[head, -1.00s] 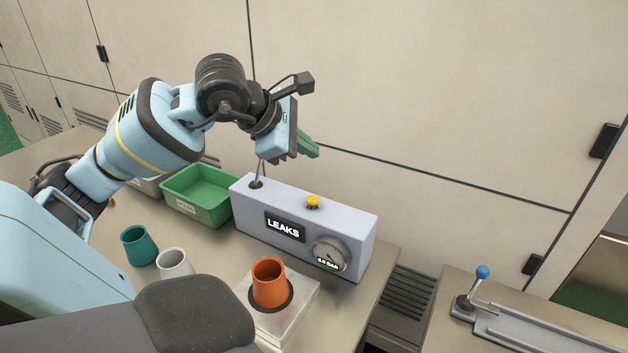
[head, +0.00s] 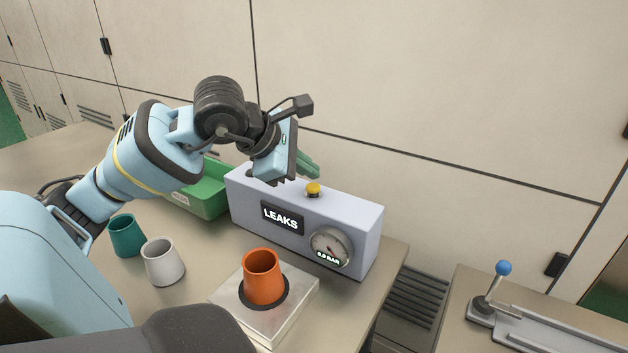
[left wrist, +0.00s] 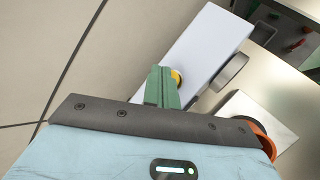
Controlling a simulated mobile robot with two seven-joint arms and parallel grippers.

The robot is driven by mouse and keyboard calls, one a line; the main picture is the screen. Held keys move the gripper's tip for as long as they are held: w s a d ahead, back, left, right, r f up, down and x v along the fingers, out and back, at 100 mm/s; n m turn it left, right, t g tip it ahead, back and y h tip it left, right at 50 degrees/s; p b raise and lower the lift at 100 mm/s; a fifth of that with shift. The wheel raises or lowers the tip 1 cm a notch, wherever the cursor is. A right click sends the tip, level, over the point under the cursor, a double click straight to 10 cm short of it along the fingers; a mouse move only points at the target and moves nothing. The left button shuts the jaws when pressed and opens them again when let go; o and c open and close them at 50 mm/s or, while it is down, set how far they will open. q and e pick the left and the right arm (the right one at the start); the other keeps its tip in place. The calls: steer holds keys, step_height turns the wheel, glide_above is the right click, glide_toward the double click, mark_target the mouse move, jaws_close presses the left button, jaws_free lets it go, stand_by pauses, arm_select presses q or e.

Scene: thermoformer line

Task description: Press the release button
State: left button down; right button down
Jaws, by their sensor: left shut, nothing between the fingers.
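The yellow release button (head: 313,189) sits on top of a grey box (head: 350,213) with a sign reading LEAKS and a round gauge (head: 331,247) reading 0.0 BAR. My left gripper (head: 309,168) is shut and empty, its green fingers above and just behind the button in the head view. In the left wrist view the green fingers (left wrist: 161,88) partly cover the button (left wrist: 177,77). I cannot tell whether they touch it; a small gap shows in the head view. My right gripper is not in view.
An orange cup (head: 262,277) stands on a black ring on a metal plate (head: 300,305) before the box. A teal cup (head: 126,236), a grey cup (head: 163,263) and a green bin (head: 207,195) are to the left. A blue-knobbed lever (head: 503,268) stands at right.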

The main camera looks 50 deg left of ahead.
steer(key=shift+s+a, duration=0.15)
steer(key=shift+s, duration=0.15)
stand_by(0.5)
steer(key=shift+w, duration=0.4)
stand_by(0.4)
arm_select(q)
steer(key=shift+f, duration=0.1)
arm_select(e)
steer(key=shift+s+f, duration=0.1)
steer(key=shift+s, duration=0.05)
arm_select(q)
steer(key=shift+f+b, duration=0.35)
steer(key=shift+b, duration=0.35)
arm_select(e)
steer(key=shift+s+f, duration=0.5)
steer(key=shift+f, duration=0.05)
arm_select(q)
steer(key=shift+f, duration=0.1)
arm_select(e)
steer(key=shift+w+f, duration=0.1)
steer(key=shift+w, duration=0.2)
